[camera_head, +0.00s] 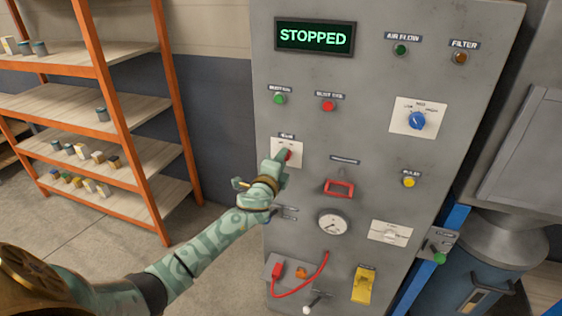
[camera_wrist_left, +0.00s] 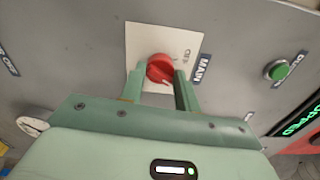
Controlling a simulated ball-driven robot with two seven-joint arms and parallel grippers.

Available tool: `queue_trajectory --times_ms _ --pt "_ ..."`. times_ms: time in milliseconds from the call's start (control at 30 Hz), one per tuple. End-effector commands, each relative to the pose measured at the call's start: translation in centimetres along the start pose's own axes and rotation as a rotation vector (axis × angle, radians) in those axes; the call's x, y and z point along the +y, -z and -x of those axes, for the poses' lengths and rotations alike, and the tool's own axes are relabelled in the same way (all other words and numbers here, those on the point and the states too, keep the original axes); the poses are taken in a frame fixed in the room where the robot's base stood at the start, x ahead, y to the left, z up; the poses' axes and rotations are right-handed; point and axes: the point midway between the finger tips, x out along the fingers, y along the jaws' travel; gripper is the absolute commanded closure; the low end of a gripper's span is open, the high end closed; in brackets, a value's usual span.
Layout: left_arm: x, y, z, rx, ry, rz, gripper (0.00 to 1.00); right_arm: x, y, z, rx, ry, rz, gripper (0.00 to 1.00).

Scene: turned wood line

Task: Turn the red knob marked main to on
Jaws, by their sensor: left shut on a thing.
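The red main knob (camera_wrist_left: 160,69) sits on a white plate (camera_wrist_left: 133,36) marked MAIN in the left wrist view. In the head view the knob (camera_head: 288,155) is mostly hidden behind my left gripper (camera_head: 281,156), at the panel's left side. My left gripper's two green fingers (camera_wrist_left: 162,82) are on either side of the knob, shut on it. The plate's small position marks are too blurred to read. The display (camera_head: 314,37) at the panel's top reads STOPPED in green. My right gripper is not in view.
The grey panel (camera_head: 365,130) also bears a green button (camera_head: 280,99), a red button (camera_head: 328,106), a blue knob (camera_head: 416,120), a red handle (camera_head: 339,188) and a dial gauge (camera_head: 332,223). A red cable loops low down. An orange shelf rack (camera_head: 125,110) stands at left.

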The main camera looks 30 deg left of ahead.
Motion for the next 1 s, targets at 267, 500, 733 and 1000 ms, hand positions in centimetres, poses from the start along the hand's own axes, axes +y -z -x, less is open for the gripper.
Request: queue_trajectory --times_ms 267,500,733,1000 --pt "0.3 0.1 0.1 0.002 -0.004 -0.003 0.51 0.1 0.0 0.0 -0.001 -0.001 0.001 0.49" --pt "0.1 0.1 0.0 0.001 -0.002 -0.001 0.46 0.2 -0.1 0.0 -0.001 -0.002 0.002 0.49" --pt "0.1 0.0 1.7 0.001 -0.003 -0.001 0.46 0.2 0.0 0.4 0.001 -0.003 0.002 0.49" --pt "0.1 0.1 8.8 0.002 -0.005 0.001 0.46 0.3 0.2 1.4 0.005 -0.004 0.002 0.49"
